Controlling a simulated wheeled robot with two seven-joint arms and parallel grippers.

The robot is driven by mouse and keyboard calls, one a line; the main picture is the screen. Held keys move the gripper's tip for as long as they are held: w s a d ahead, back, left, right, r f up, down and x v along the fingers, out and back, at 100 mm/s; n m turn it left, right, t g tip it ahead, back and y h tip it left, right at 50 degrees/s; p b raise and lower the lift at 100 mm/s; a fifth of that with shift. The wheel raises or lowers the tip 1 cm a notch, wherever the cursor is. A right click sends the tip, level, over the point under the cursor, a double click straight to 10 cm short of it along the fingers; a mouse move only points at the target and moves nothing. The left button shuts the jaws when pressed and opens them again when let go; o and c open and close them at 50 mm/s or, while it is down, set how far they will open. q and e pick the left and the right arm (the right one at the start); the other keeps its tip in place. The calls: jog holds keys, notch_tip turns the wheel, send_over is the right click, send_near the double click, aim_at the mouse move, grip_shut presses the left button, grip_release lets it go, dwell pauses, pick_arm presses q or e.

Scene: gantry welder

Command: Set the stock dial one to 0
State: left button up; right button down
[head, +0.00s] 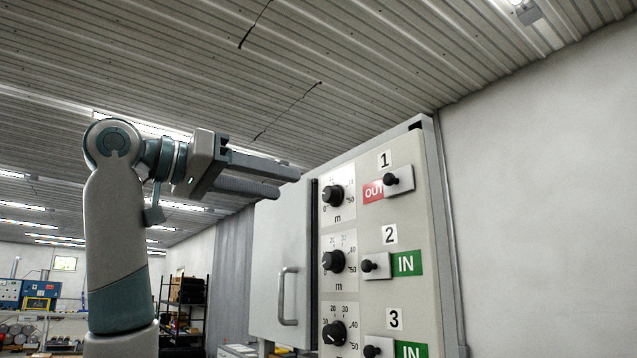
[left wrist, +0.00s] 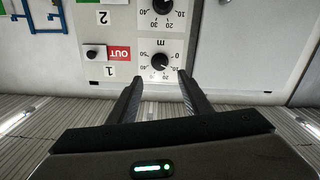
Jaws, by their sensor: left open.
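Stock dial one is the black top knob (head: 332,196) on a white scale plate marked from 0 to 50, left of the number 1 label. It also shows upside down in the left wrist view (left wrist: 160,61), just beyond the fingertips. Its exact pointer setting is too small to tell. My left gripper (head: 289,182) is open and empty, to the left of the dial in the head view. In the left wrist view its two fingers (left wrist: 160,78) point toward the dial, one on each side, apart from it. My right gripper is not in view.
Dials two (head: 333,261) and three (head: 334,331) sit below on the same panel. Slide knobs stand to the right, the top one (head: 391,180) beside a red OUT sign and the second (head: 369,265) beside green IN. A cabinet door with a handle (head: 285,296) is left.

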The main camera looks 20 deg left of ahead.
aim_at(326, 194)
pick_arm(q)
jog(key=p+x, duration=0.3)
jog(key=x, duration=0.5)
jog(key=shift+w+d+r, duration=0.15)
jog(key=shift+w+d+p, duration=0.35)
jog(key=shift+w, duration=0.05)
jog(key=c, duration=1.1)
jog(key=shift+o, duration=0.2)
jog(key=shift+n, duration=0.3)
